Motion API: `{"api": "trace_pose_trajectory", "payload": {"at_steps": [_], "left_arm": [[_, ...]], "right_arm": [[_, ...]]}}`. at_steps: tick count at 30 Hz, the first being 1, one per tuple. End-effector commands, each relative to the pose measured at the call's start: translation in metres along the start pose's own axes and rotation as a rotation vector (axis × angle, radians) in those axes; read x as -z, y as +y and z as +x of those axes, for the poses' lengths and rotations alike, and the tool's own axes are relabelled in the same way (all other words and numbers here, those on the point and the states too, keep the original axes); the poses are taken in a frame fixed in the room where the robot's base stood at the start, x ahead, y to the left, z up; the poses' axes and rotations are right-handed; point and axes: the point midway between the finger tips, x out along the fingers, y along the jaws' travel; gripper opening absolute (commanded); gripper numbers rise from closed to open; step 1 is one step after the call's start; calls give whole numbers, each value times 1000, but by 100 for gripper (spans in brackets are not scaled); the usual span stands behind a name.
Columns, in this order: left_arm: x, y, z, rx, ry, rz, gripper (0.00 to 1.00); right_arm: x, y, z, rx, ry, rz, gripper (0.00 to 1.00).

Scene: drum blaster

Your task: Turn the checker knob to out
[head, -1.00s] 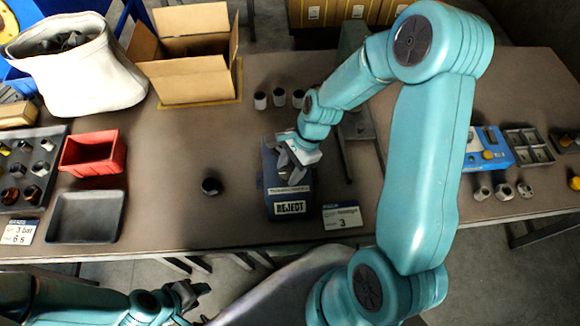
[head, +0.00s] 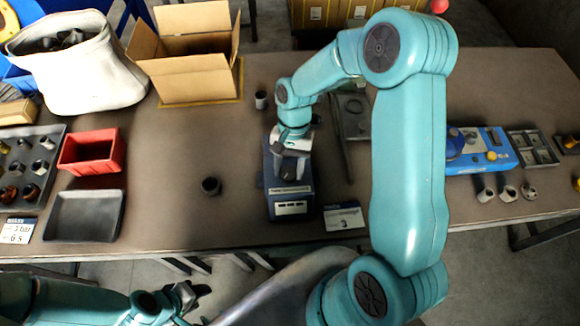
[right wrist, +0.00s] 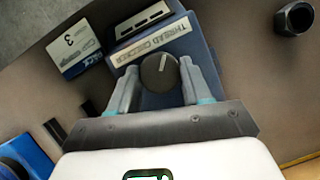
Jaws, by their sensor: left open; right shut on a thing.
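The thread checker (head: 290,208) is a dark blue box near the table's front edge, also in the right wrist view (right wrist: 199,42). Its white "THREAD CHECKER" label (right wrist: 150,52) and a front panel with small dark slots (right wrist: 143,19) show. The round black knob (right wrist: 160,73) has a short white mark and sits between the fingers of my right gripper (right wrist: 160,84). That gripper, above the box in the head view (head: 290,170), is shut on the knob. My left gripper (head: 190,296) is open and empty at the bottom left, off the table's front edge.
A card marked 3 (head: 344,217) lies right of the checker. A dark hollow part (head: 211,186) stands to its left. A red bin (head: 92,153), black tray (head: 85,215) and cardboard box (head: 190,75) are farther left. A blue device (head: 480,152) is at right.

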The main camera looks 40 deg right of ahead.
Motion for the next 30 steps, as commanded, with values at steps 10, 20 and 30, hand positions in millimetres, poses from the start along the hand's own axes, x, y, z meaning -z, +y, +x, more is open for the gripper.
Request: {"api": "trace_pose_trajectory", "payload": {"at_steps": [10, 20, 30], "left_arm": [[0, -4, 10, 0, 0, 0, 43], [0, -6, 15, 0, 0, 0, 43], [0, -6, 18, 0, 0, 0, 43]], "right_arm": [[-1, -2, 3, -125, -4, -299, 18], [-2, -3, 3, -215, -4, -516, 18], [-2, -3, 2, -259, -6, -621, 18]]}}
